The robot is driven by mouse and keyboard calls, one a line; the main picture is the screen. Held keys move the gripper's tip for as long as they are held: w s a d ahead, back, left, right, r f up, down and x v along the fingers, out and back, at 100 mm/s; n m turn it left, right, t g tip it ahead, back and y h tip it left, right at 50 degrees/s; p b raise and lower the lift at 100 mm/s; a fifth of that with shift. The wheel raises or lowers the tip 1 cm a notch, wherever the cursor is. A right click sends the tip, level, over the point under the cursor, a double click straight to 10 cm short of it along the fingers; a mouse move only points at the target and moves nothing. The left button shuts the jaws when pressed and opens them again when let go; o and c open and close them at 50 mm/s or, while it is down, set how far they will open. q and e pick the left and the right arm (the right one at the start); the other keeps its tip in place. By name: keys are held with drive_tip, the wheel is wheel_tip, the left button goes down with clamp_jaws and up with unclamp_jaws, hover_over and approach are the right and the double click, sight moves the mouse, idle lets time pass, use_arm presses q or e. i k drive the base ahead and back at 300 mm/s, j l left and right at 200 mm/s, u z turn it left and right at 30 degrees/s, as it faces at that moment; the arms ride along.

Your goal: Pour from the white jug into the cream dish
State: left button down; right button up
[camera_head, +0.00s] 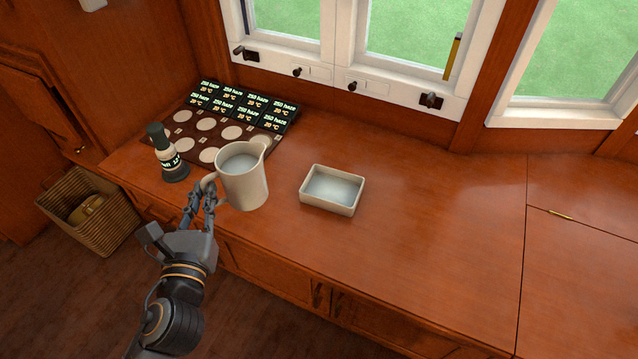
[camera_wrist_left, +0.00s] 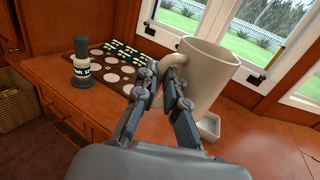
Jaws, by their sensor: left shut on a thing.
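The white jug (camera_head: 246,186) is held upright in the head view, left of the dish, with pale liquid showing inside. My left gripper (camera_head: 207,196) is shut on the jug's handle. In the left wrist view the jug (camera_wrist_left: 208,75) fills the upper right, and my gripper's fingers (camera_wrist_left: 165,80) close around its handle. The cream dish (camera_head: 329,206) is a rectangular, open dish on the wooden counter, with pale content inside. In the left wrist view the dish (camera_wrist_left: 210,126) is partly hidden behind the jug. My right gripper is in neither view.
A dark bottle with a label (camera_head: 169,158) stands left of the jug. Behind the jug lies a dark board (camera_head: 193,143) with pale round discs and several labelled displays. A wicker basket (camera_head: 97,224) sits on the floor at left. The counter (camera_head: 440,220) right of the dish is clear.

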sight(333, 190)
drive_tip(key=j+z, duration=0.3)
drive_tip(key=j, duration=0.5)
drive_tip(key=z, duration=1.05)
